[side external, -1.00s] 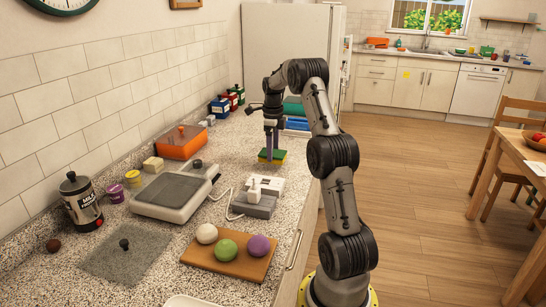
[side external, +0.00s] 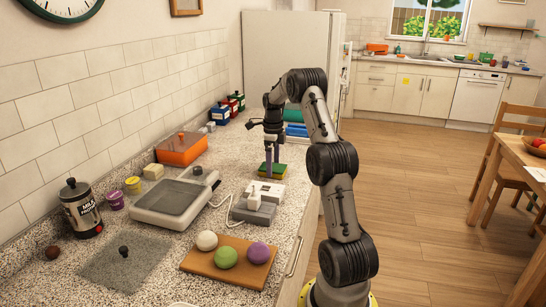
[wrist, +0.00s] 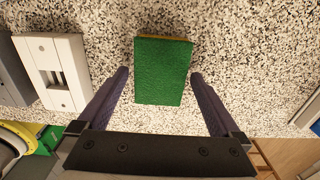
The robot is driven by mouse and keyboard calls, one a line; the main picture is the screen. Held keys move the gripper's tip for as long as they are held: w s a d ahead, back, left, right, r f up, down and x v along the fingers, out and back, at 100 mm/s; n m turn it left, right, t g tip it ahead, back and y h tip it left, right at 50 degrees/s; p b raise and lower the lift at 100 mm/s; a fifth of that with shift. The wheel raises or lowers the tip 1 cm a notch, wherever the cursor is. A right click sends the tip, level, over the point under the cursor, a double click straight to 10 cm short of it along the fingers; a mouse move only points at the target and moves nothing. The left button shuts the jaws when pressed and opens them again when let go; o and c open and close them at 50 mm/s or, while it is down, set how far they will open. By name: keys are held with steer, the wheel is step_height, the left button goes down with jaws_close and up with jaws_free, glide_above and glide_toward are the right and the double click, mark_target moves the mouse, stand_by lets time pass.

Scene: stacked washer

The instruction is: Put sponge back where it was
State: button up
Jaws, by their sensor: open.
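The sponge (wrist: 163,72), green on top with a yellow layer under it, lies on the speckled counter. In the side view the sponge (side external: 281,172) sits behind the grey and white blocks, near the counter's right edge. My gripper (wrist: 160,74) is open, with one finger on each side of the sponge and a gap visible on both sides. In the side view my gripper (side external: 268,168) points straight down over the sponge, its fingers low and partly covering it.
A white slotted block (wrist: 52,72) stands left of the sponge in the wrist view. Blue and teal items (side external: 296,128) lie behind the gripper. An orange box (side external: 183,149) stands by the wall. The counter just left of the sponge is clear.

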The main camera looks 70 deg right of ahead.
step_height(320, 180, up, 12)
steer(key=w+a+r+n+t+h, duration=0.15)
steer(key=a+r+n, duration=0.25)
steer(key=a+n, duration=0.65)
steer(key=w+a+r+n+t, duration=0.15)
steer(key=a+r+n, duration=0.35)
steer(key=a, duration=1)
steer(key=s+a+f+n+t, duration=0.1)
steer(key=s+a+f+n, duration=0.2)
steer(key=s+a+n, duration=0.4)
steer(key=s+a+f+n+t+y, duration=0.1)
steer(key=s+a+f+n, duration=0.3)
steer(key=s+a+n, duration=0.3)
steer(key=a+n, duration=0.4)
steer(key=n, duration=0.2)
steer(key=shift+a+f+t, duration=0.25)
steer(key=shift+a+t, duration=0.05)
steer(key=shift+a, duration=0.1)
